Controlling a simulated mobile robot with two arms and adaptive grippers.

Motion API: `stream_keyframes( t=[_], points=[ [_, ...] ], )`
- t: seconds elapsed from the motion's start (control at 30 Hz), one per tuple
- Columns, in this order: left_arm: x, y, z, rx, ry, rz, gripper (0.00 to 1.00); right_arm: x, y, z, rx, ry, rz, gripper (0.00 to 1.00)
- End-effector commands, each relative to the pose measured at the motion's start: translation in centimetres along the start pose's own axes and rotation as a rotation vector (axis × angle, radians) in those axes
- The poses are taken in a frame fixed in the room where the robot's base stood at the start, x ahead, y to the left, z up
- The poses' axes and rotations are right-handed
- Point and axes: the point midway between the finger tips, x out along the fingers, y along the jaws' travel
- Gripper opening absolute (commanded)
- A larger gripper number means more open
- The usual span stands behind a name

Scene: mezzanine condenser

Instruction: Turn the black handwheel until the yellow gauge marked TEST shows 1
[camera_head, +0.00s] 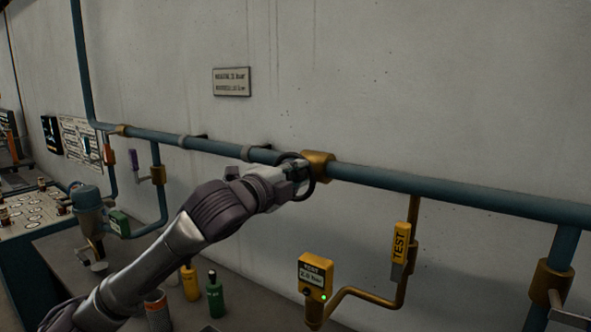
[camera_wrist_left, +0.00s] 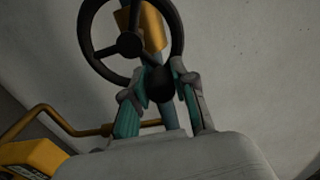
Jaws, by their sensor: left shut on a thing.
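The black handwheel (camera_head: 309,183) sits in front of the brass valve body (camera_head: 320,163) on the teal pipe, mostly behind my left gripper (camera_head: 292,178) in the head view. In the left wrist view the handwheel (camera_wrist_left: 92,40) shows its rim, hub and spokes. My left gripper (camera_wrist_left: 160,88) is shut on the lower rim part of the wheel, its two fingers on either side of a dark, rounded piece. The yellow gauge (camera_head: 313,277) stands on a brass pipe with a green light; its display is too small to read. A yellow TEST tag (camera_head: 400,243) hangs right of it. My right gripper is not in view.
The teal pipe (camera_head: 430,188) runs along the wall. A wall plate (camera_head: 231,81) is above. Yellow (camera_head: 190,284) and green (camera_head: 214,297) bottles and a can (camera_head: 158,314) stand below my left arm. A control panel (camera_head: 25,213) is at the left.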

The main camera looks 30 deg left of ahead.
Motion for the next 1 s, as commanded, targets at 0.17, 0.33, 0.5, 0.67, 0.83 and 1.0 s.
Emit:
stream_keyframes(
  t=[0.17,0.33,0.5,0.67,0.83,1.0],
  points=[
    [0.03,0.28,-0.09,0.01,0.001,0.005,0.0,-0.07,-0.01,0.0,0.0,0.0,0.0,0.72],
    [0.04,0.3,-0.09,0.01,0.001,0.005,0.0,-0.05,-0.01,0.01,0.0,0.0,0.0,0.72],
    [0.04,0.3,-0.09,0.009,0.001,0.006,0.35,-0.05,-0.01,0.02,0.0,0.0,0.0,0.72],
    [0.03,0.21,-0.06,0.009,0.001,0.004,0.52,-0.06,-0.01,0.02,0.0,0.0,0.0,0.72],
    [0.02,0.13,-0.04,0.009,0.0,0.002,0.52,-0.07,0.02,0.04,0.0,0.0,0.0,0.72],
    [-0.6,0.13,0.06,0.009,-0.001,0.002,0.52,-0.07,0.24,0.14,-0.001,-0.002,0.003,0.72]
  ],
)
